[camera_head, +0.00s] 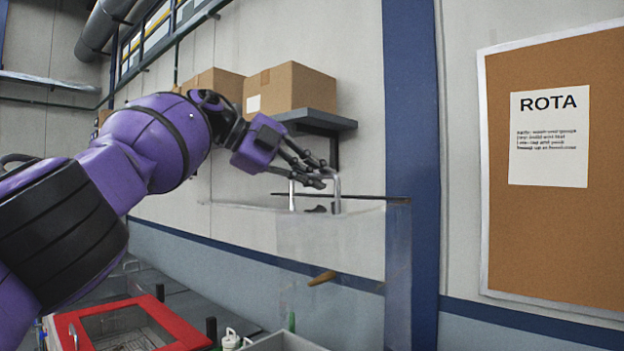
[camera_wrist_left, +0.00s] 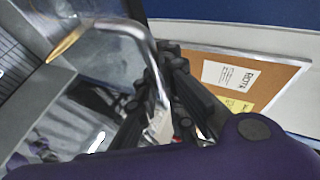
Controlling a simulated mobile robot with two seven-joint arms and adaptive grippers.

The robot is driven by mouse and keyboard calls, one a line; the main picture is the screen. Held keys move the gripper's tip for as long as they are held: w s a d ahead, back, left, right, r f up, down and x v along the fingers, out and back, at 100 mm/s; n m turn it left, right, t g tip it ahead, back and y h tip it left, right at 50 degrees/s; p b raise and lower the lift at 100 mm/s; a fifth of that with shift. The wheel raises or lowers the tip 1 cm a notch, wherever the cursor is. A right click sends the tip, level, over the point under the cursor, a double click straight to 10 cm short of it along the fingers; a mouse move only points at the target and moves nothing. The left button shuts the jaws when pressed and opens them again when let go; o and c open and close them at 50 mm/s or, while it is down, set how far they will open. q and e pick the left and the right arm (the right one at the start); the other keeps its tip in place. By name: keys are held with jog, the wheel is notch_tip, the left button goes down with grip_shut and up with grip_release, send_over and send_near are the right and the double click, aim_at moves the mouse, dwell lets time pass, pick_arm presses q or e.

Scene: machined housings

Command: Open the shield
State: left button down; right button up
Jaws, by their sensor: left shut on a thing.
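The shield (camera_head: 335,245) is a clear see-through panel in the middle of the head view, with a clear side wall at its right. A bent metal handle (camera_head: 337,190) stands at its top edge. My left gripper (camera_head: 322,179) is shut on this handle. In the left wrist view the handle (camera_wrist_left: 125,28) runs as a curved silver bar down between the dark fingers of the gripper (camera_wrist_left: 155,100). The fingers hide part of the bar. My right gripper is not in view.
A red-framed lid (camera_head: 130,325) with a clear pane is at the lower left, beside a grey bin (camera_head: 280,342). A wooden handle (camera_head: 322,278) shows through the shield. Cardboard boxes (camera_head: 290,87) sit on a wall shelf (camera_head: 318,119) behind. A blue post (camera_head: 412,110) rises at the right.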

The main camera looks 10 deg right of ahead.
pick_arm(q)
jog(key=shift+f, duration=0.3)
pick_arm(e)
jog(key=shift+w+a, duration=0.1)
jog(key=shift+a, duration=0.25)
pick_arm(q)
jog(key=c, duration=1.9)
grip_release()
jog(key=shift+d, duration=0.15)
jog(key=shift+o, duration=0.2)
jog(key=shift+r, duration=0.1)
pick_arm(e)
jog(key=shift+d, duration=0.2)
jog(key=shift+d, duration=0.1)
pick_arm(q)
jog(key=shift+r, duration=0.1)
jog(key=v, duration=1.2)
jog(key=shift+w, duration=0.1)
